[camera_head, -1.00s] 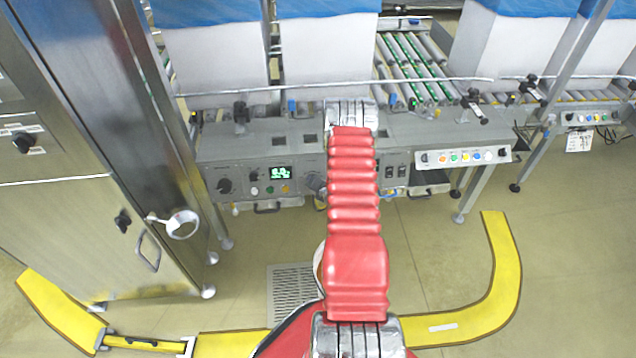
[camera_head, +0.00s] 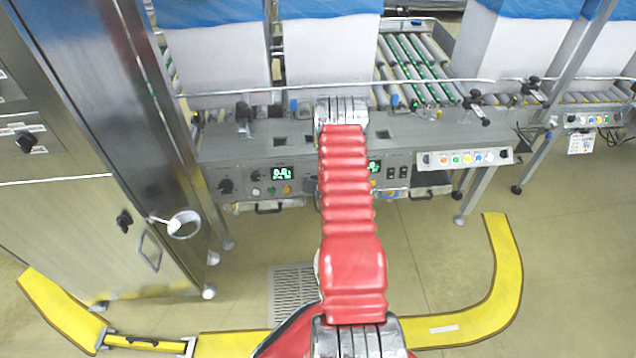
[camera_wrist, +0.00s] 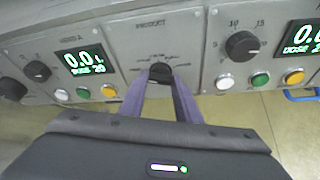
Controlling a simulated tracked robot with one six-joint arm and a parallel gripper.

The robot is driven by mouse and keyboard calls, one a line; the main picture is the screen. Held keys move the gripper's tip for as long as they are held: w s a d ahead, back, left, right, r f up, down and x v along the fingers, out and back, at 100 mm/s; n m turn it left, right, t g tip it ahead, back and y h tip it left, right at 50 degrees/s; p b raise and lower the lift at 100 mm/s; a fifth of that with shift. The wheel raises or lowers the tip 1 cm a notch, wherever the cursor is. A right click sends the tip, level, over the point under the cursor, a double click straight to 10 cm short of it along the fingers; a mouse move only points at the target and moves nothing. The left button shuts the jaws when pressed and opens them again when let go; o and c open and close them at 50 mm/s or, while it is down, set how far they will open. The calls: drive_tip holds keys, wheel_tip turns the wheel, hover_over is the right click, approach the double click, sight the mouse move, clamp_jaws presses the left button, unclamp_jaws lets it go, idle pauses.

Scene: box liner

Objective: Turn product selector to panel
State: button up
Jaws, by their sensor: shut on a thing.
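The product selector (camera_wrist: 160,72) is a small black knob on a grey panel under the word "PRODUCT", at the upper middle of the wrist view. Small marks arc above it, too small to read. My gripper (camera_wrist: 160,80) has two purple fingers, one on each side of the knob, and is shut on it. Which mark the knob points to cannot be told. In the head view my red arm hides the selector and my gripper.
Left of the selector is a green display (camera_wrist: 84,62) with several buttons below; to the right is a larger black dial (camera_wrist: 242,46). The head view shows a steel cabinet (camera_head: 95,190) at the left, roller conveyors (camera_head: 415,65) behind and a yellow floor barrier (camera_head: 500,270).

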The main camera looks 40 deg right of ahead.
drive_tip(key=o, duration=1)
drive_tip(key=shift+o, duration=0.2)
drive_tip(key=v, duration=1.4)
drive_tip(key=shift+f, duration=0.1)
